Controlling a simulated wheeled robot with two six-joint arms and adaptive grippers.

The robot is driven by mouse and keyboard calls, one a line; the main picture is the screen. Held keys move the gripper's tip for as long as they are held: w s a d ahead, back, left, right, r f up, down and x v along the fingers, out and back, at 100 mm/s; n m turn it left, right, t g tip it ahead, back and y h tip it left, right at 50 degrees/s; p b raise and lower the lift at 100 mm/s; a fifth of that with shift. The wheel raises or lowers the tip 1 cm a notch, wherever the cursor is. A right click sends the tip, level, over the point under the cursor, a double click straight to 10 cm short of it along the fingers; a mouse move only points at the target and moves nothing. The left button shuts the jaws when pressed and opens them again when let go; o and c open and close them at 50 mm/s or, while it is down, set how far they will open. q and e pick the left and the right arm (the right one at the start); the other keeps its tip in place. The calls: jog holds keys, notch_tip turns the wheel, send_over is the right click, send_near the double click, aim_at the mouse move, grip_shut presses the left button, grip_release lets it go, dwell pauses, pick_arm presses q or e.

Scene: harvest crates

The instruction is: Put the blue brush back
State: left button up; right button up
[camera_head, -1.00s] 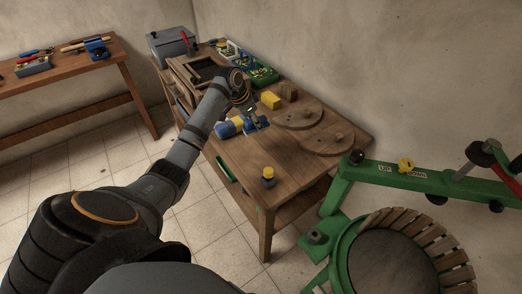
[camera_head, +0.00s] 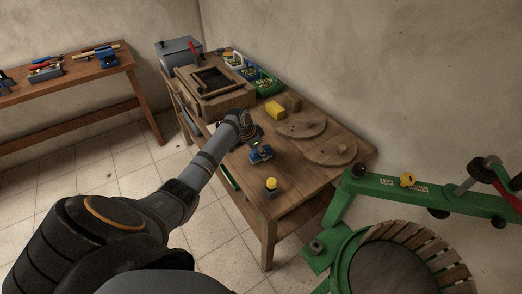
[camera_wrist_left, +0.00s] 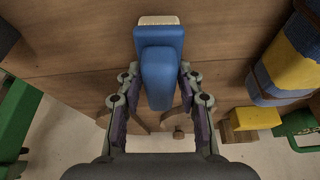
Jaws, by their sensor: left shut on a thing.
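The blue brush (camera_head: 261,157) is in my left gripper (camera_head: 257,147), over the workbench in the head view. In the left wrist view the brush (camera_wrist_left: 160,70) lies between the two fingers of my left gripper (camera_wrist_left: 155,85), which is shut on it. Its pale bristle end (camera_wrist_left: 158,20) points to the top of the picture. The gap between brush and bench top is hard to judge. My right gripper is not in view.
The workbench (camera_head: 240,200) holds round wooden boards (camera_head: 330,150), a yellow block (camera_head: 275,109), a yellow-topped pot (camera_head: 271,184), a wooden frame box (camera_head: 212,90) and green crates (camera_head: 265,85). A green machine (camera_head: 345,195) stands right. A side table (camera_head: 75,80) holds tools.

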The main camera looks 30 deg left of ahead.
pick_arm(q)
jog(key=shift+f, duration=0.1)
jog(key=shift+f, duration=0.15)
jog(key=o, duration=1.1)
jog(key=shift+o, duration=0.2)
jog(key=shift+b, duration=0.3)
jog(key=shift+f+b, duration=0.25)
jog(key=shift+b, duration=0.3)
jog(key=v, duration=0.9)
jog(key=shift+s+a+r, duration=0.15)
jog(key=shift+r, duration=0.2)
jog(key=shift+s+r, duration=0.15)
jog(key=shift+r, duration=0.45)
